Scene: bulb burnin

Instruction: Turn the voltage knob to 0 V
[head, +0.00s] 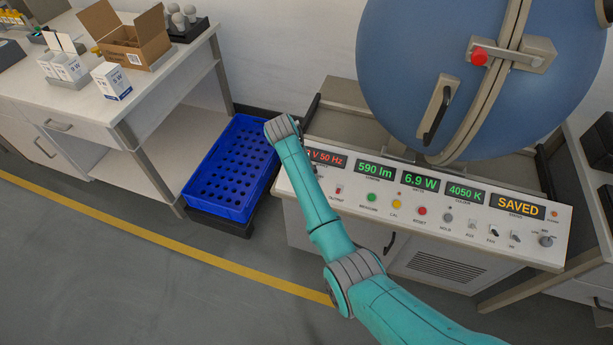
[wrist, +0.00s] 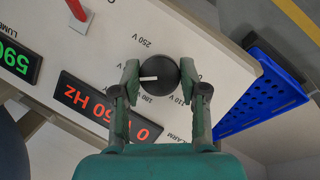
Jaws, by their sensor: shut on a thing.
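The round black voltage knob (wrist: 165,71) sits on the pale console panel (wrist: 105,45), ringed by printed voltage labels such as 250 V and 110 V. Its white pointer mark is toward the left side of the wrist view. My gripper (wrist: 159,79) has its two fingers on either side of the knob and is shut on it. The red voltage display (wrist: 107,107) is upside down in the wrist view and partly covered by a finger; it ends in 50 Hz. In the head view my arm hides the knob, my fingers and part of the display (head: 327,159).
The console also carries green displays (head: 420,182), a yellow SAVED display (head: 517,205), buttons and switches. A big blue sphere (head: 400,60) stands behind it. A blue crate (head: 212,172) is left of the console, beside a white bench (head: 165,80) with boxes.

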